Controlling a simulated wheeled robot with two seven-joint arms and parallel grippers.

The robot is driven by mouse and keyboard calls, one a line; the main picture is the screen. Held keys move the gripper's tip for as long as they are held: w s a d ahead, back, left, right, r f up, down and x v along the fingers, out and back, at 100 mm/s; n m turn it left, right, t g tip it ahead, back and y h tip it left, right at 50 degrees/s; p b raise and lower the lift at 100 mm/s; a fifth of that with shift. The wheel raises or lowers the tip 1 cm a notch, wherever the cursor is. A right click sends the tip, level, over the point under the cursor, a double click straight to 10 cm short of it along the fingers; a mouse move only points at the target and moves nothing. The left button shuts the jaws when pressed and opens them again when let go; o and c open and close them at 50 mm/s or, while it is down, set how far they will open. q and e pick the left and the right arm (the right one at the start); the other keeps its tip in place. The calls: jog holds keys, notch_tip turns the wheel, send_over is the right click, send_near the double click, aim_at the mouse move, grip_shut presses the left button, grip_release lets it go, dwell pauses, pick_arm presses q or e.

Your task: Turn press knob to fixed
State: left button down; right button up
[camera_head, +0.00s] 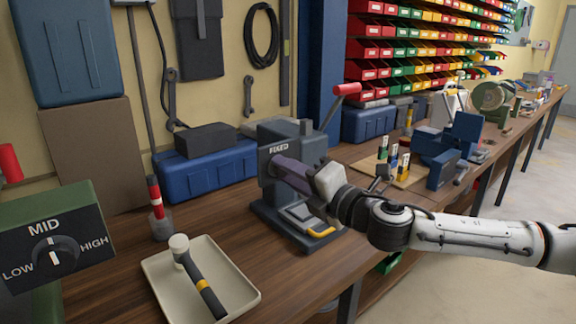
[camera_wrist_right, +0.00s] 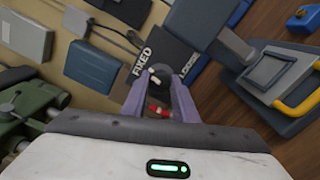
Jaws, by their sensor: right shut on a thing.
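The press (camera_head: 300,135) is a dark grey machine with a FIXED label on its front face and a red-handled lever at its upper right. My right gripper (camera_head: 274,166) reaches this face from the right, its purple fingers just below the label. In the right wrist view its fingers (camera_wrist_right: 157,84) are shut on the sides of the dark round press knob (camera_wrist_right: 155,88). A small white mark shows on the knob. The FIXED and LOOSE labels lie above it, left and right; which one the mark points to I cannot tell. The fingers and hand hide the knob in the head view.
A dial box (camera_head: 62,245) marked LOW, MID, HIGH stands at the left. A tray (camera_head: 243,286) with a hammer (camera_head: 196,280) lies in front of the press. A blue case (camera_head: 210,168) is behind. A board with small upright pieces (camera_head: 393,160) lies right of the press.

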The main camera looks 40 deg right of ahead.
jog(key=shift+n+p, duration=0.55)
jog(key=shift+n, duration=0.65)
jog(key=o, duration=1.1)
jog(key=shift+c, duration=0.2)
